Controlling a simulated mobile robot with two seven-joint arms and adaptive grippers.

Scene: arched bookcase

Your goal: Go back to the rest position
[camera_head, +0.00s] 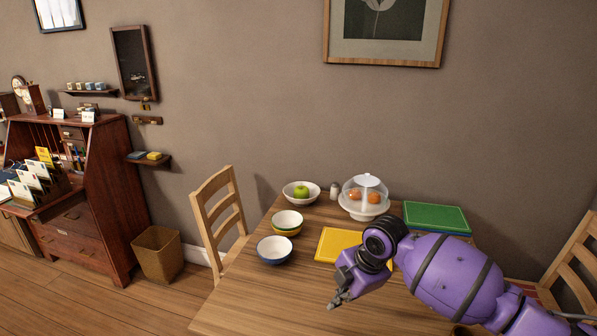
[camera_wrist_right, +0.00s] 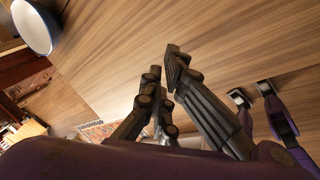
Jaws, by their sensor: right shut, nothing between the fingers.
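My right gripper (camera_head: 341,300) is at the end of the purple arm that comes in from the right. It is above the wooden table (camera_head: 270,300), shut and empty. In the right wrist view its dark fingers (camera_wrist_right: 163,68) point across the bare wood with nothing held between them. My left gripper does not show in the head view. Purple and black parts of mine show at the right of the wrist view; I cannot tell which they are.
A yellow board (camera_head: 335,243) lies behind the gripper. A blue bowl (camera_head: 274,251), stacked bowls (camera_head: 287,220), an apple bowl (camera_head: 298,194), a domed stand (camera_head: 364,207) and a green board (camera_head: 436,216) are also on the table. Chairs (camera_head: 218,212) stand at both sides. The table's front left is clear.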

